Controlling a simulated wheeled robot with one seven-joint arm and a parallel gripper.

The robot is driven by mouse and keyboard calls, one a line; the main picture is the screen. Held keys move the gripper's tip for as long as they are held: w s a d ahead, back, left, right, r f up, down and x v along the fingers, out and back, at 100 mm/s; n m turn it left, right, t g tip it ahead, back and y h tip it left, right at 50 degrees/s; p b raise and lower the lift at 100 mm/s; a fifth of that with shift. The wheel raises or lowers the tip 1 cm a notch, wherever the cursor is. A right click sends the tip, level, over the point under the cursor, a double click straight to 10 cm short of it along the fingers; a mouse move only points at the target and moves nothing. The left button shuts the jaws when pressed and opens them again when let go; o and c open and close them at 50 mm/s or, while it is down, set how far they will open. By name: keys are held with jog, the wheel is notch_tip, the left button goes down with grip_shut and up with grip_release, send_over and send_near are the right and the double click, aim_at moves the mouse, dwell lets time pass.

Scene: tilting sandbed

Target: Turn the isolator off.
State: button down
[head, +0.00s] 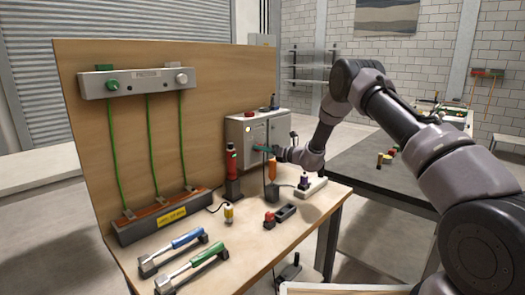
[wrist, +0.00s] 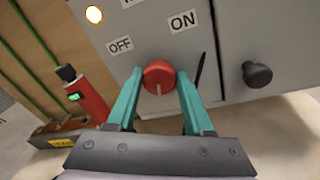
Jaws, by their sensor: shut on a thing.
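The isolator is a grey box (head: 235,130) on the bench against the wooden backboard. In the wrist view its front (wrist: 220,45) carries an OFF label (wrist: 120,44) at left and an ON label (wrist: 182,21) above right. Its round red knob (wrist: 159,72) sits below the labels, with a short pale line on its lower part. My gripper (wrist: 160,80) is shut on the knob, one teal finger on each side. In the head view my gripper (head: 260,148) reaches the box front from the right, and the gripped knob cannot be made out there.
A red tool with a green display (head: 232,160) stands left of my gripper; it also shows in the wrist view (wrist: 90,95). A black knob (wrist: 257,75) sticks out right of the red knob. An orange-handled tool (head: 271,170) stands close below my gripper.

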jog(key=n, duration=0.4)
jog(key=n+h, duration=0.1)
jog(key=n, duration=0.4)
jog(key=shift+s+t, duration=0.1)
jog(key=shift+t, duration=0.2)
jog(key=shift+n, duration=0.4)
jog(key=shift+c, duration=1.6)
grip_release()
jog(key=shift+h, duration=0.3)
jog(key=v, duration=1)
jog(key=shift+s+d, duration=0.25)
